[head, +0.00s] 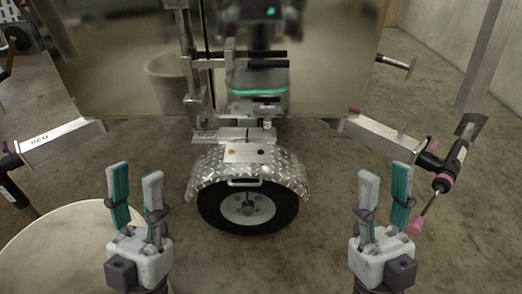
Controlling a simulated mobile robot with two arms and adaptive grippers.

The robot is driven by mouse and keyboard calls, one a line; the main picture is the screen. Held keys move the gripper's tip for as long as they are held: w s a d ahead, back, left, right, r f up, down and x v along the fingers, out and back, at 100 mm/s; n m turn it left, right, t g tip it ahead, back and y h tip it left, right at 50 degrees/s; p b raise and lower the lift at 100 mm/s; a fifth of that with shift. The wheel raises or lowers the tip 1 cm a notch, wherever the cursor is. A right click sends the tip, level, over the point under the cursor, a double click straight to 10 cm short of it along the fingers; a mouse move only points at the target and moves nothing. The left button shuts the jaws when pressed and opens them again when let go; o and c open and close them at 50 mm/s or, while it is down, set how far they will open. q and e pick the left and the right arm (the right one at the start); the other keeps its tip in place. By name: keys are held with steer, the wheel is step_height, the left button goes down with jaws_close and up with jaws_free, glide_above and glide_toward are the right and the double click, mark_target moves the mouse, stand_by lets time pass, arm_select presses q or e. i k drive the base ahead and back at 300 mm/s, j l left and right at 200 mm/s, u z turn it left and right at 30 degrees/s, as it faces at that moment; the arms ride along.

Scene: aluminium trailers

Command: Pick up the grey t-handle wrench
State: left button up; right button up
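I cannot identify the grey t-handle wrench with certainty. A small grey T-shaped handle (397,63) sticks out from the trailer's right edge, above and beyond my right gripper; I cannot tell if it is the wrench. My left gripper (135,175) points up at the lower left, its fingers apart with nothing between them. My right gripper (385,175) points up at the lower right, also with its fingers apart and empty. Neither visibly holds anything.
An aluminium trailer (110,60) stands ahead, with a wheel (248,207) under a diamond-plate fender (205,172). A pink-tipped tool (437,165) is right of my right gripper. A round pale surface (70,250) is at lower left. Concrete floor shows between.

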mark_target(266, 110)
steer(key=i+l+u, duration=0.1)
steer(key=u, duration=0.3)
steer(key=i+l+u, duration=0.1)
steer(key=l+u, duration=0.3)
steer(key=i+l+u, duration=0.15)
steer(key=l, duration=0.5)
steer(key=i+l+u, duration=0.1)
steer(key=l, duration=0.6)
steer(key=i+l+u, duration=0.15)
steer(key=l, duration=0.55)
